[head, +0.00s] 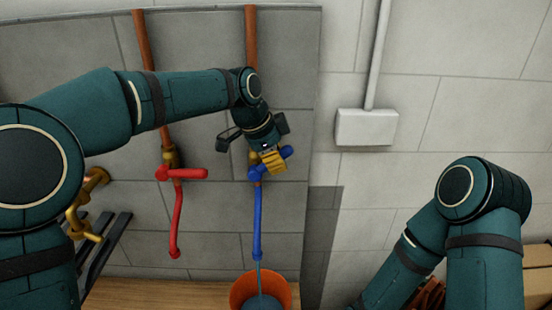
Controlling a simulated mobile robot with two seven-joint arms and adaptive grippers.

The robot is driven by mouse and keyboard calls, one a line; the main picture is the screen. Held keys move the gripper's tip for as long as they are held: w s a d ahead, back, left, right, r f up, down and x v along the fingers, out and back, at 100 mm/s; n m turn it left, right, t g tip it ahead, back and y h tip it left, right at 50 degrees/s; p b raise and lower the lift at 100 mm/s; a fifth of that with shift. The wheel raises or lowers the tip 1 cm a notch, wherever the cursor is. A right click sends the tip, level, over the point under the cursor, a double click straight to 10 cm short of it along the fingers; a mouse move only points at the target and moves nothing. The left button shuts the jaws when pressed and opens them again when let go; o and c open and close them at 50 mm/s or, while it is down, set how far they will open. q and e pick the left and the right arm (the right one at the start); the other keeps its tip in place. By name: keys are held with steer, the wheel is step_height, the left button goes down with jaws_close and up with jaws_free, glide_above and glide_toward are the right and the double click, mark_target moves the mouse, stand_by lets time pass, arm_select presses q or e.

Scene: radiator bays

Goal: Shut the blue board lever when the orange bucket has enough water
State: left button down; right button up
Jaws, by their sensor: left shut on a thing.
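The blue board lever (286,153) is on a brass valve at the top of a blue spout (257,222) on the grey board. My left gripper (273,160) is at this lever and shut on it; its fingers hide part of the lever. A thin stream of water runs from the blue spout into the orange bucket (238,289) below. Bluish water (264,303) shows inside the bucket, whose lower part is cut off by the picture edge. My right arm is at the right, with its gripper out of view.
A red lever (190,174) with a red spout (177,220) is left of the blue one. Copper pipes (251,40) run down the board. A brass fitting (82,215) is at the left. A white box (366,127) is on the wall. Cardboard boxes (537,272) stand at the lower right.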

arm_select(q)
steer(key=shift+d+f+y+p, duration=0.1)
steer(key=shift+d+y+p, duration=0.05)
steer(key=shift+y+p, duration=0.35)
steer(key=shift+d+f+m+y+p, duration=0.2)
steer(key=shift+f+y+p, duration=0.5)
steer(key=shift+y+p, duration=0.65)
steer(key=shift+d+f+m+y+p, duration=0.1)
steer(key=shift+d+f+y+p, duration=0.1)
steer(key=shift+f+y+p, duration=0.8)
steer(key=shift+d+f+m+y+p, duration=0.15)
steer(key=shift+f+y+p, duration=0.25)
steer(key=shift+y+p, duration=1.2)
steer(key=shift+h+p, duration=0.35)
steer(key=shift+p, duration=0.05)
steer(key=c, duration=0.8)
jaws_free()
